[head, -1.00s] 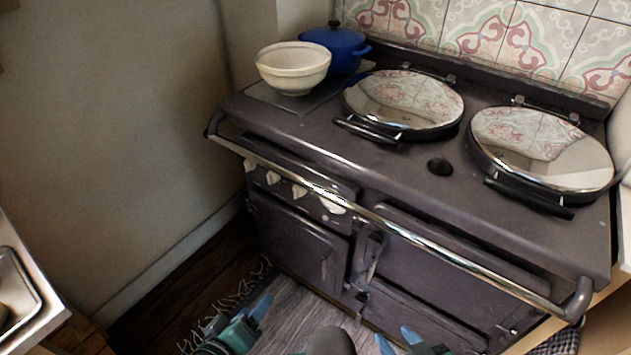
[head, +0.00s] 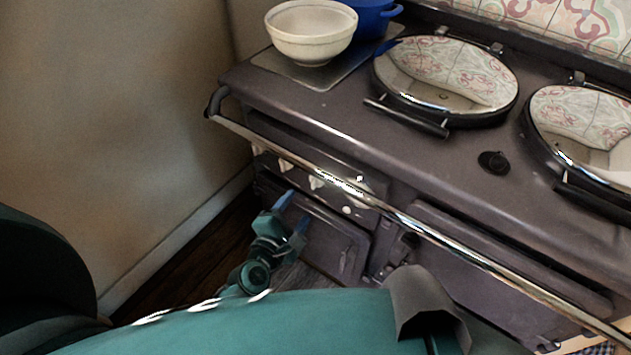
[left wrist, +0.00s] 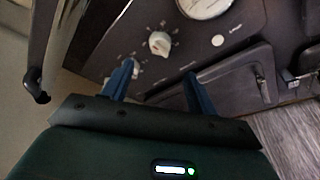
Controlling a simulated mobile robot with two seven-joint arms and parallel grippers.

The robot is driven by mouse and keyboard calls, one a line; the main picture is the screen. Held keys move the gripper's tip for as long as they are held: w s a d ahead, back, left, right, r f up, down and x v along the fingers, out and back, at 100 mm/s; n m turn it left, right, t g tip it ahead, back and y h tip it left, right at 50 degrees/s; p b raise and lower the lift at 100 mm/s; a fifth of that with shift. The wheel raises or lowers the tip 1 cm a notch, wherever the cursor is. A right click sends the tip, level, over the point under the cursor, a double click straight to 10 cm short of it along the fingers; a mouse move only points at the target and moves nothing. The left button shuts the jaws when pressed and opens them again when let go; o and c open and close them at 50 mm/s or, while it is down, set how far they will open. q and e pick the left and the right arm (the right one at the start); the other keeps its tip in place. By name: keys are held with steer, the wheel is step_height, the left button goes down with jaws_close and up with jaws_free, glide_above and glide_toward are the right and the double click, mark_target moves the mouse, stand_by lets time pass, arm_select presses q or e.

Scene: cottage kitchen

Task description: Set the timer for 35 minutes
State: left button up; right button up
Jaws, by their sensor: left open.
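The dark range cooker (head: 330,130) has a control panel with several pale knobs, one of them here (head: 317,182), below the front rail. I cannot tell for sure which knob is the timer. In the left wrist view a cream knob (left wrist: 160,43) with small white markings around it sits just beyond my fingertips. Another pale knob (left wrist: 134,66) is partly hidden behind a finger. My left gripper (head: 292,214) is open and empty, low in front of the panel; its blue fingers also show in the left wrist view (left wrist: 158,70), apart from the cream knob. My right gripper is out of view.
A chrome rail (head: 390,212) runs along the cooker front, above and before the knobs. A round gauge (left wrist: 205,6) and a small white button (left wrist: 218,40) are on the panel. A cream bowl (head: 310,35) and blue pot (head: 375,18) stand on top. The wall is at left.

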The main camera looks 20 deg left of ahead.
mark_target(314, 184)
arm_select(q)
steer(key=b+x, duration=0.1)
steer(key=x, duration=0.8)
steer(key=shift+w+f, duration=0.15)
steer(key=shift+w, duration=0.25)
steer(key=shift+w+d, duration=0.1)
steer(key=shift+w, duration=0.45)
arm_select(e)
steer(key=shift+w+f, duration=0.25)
arm_select(q)
steer(key=shift+c, duration=0.5)
steer(key=c, duration=0.9)
steer(key=shift+f+b, duration=0.1)
steer(key=shift+b, duration=0.2)
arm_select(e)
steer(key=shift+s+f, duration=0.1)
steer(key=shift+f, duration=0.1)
arm_select(q)
steer(key=shift+m, duration=0.3)
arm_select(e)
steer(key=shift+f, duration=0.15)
